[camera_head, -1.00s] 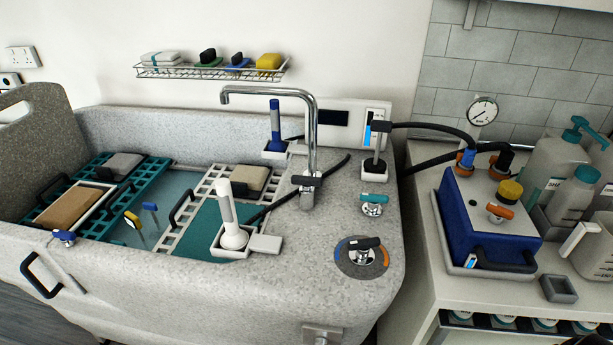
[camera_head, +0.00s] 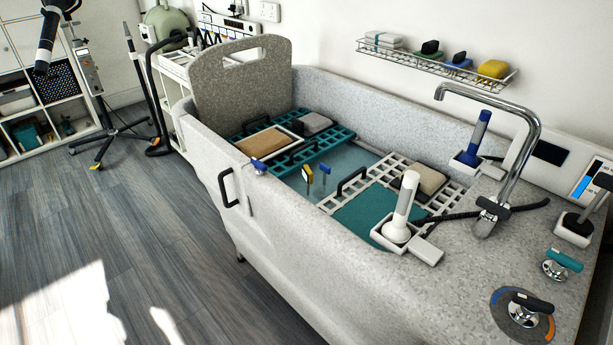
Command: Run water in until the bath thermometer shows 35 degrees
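The grey speckled bath (camera_head: 335,260) stands at centre right with pale blue water (camera_head: 352,160) showing between its racks. A chrome spout (camera_head: 520,125) arches over the deck; I cannot make out any flow from it. A black-handled mixer knob (camera_head: 524,309) sits on a blue and orange ring at the deck's front right. A teal-handled tap (camera_head: 561,264) is behind it. A small yellow-headed gauge (camera_head: 307,174) and a blue-headed one (camera_head: 324,169) stand in the water area; which is the bath thermometer, and any reading, I cannot tell. Neither gripper is in view.
A white hand shower (camera_head: 402,208) and a blue-handled one (camera_head: 474,140) stand in holders on the bath. A white panel (camera_head: 590,178) with a blue bar is at right. Wooden floor (camera_head: 110,230) is clear at left; a wheeled stand (camera_head: 100,110) is beyond.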

